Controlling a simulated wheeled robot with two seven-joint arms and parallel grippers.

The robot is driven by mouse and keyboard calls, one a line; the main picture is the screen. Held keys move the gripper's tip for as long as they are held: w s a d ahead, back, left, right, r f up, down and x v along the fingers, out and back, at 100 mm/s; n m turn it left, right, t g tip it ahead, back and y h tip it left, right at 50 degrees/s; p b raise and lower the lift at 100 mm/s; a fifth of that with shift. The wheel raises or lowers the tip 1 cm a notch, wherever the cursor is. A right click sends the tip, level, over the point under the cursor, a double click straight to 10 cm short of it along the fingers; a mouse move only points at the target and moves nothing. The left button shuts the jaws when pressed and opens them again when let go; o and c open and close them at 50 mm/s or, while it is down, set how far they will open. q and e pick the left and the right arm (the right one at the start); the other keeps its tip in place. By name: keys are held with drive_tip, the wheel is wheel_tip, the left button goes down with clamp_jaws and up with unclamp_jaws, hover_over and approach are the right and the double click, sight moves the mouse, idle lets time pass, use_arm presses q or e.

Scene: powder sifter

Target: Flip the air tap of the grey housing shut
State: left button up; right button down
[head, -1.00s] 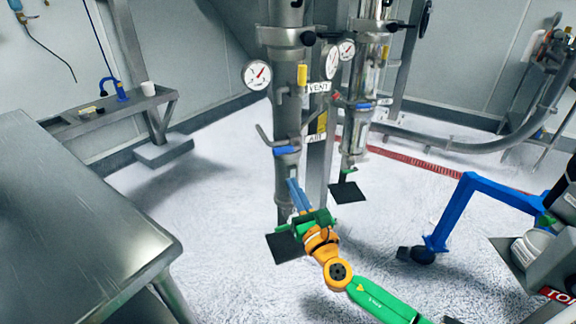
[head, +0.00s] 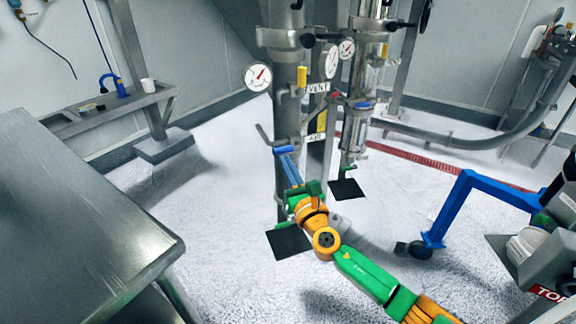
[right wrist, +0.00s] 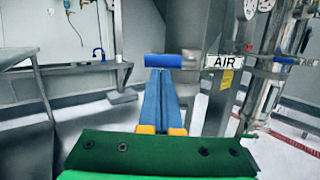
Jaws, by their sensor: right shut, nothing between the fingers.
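The air tap has a blue handle (head: 284,150) low on the left grey housing (head: 287,112), a tall metal column. The handle lies roughly crosswise, and it also shows in the right wrist view (right wrist: 163,60). A white AIR label (right wrist: 226,61) is beside it on the right. My right gripper (head: 285,160) is shut and empty, its blue fingers pointing up at the handle. In the right wrist view the fingertips (right wrist: 157,73) appear just below the handle; I cannot tell whether they touch it. My left gripper is not in view.
A yellow tap handle (head: 302,77) and a gauge (head: 257,77) are higher on the housing. A second column (head: 360,120) stands to the right. A steel table (head: 80,220) fills the left front. A blue wheeled frame (head: 455,205) stands on the right.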

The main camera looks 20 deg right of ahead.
sight(291, 145)
drive_tip(key=shift+a+r+m+h+p, duration=0.1)
drive_tip(key=shift+r+m+h+p, duration=0.3)
drive_tip(key=shift+m, duration=0.8)
drive_tip(key=shift+a+r+m+h, duration=0.1)
drive_tip(key=shift+r+m+h, duration=0.3)
drive_tip(key=shift+m, duration=0.4)
drive_tip(key=shift+d+r+m+g+h+p, duration=0.25)
drive_tip(key=shift+r+m+p, duration=0.5)
drive_tip(key=shift+m, duration=1)
drive_tip(key=shift+d+r+m+g+h+p, duration=0.3)
drive_tip(key=shift+r+m+p, duration=0.5)
drive_tip(key=shift+m, duration=1)
drive_tip(key=shift+d+r+m+g+h+p, duration=0.15)
drive_tip(key=shift+r+m+h+p, duration=0.25)
drive_tip(key=shift+m+p, duration=1)
drive_tip(key=shift+d+r+m, duration=0.15)
drive_tip(key=shift+r+m, duration=0.15)
drive_tip(key=shift+m, duration=0.95)
drive_tip(key=shift+d+r+m+g+p, duration=0.15)
drive_tip(key=shift+d+m+g+p, duration=0.1)
drive_tip(key=shift+m+p, duration=0.3)
drive_tip(key=shift+d+r+m+g+p, duration=0.1)
drive_tip(key=shift+d+m+g+p, duration=0.1)
drive_tip(key=shift+m+p, duration=0.35)
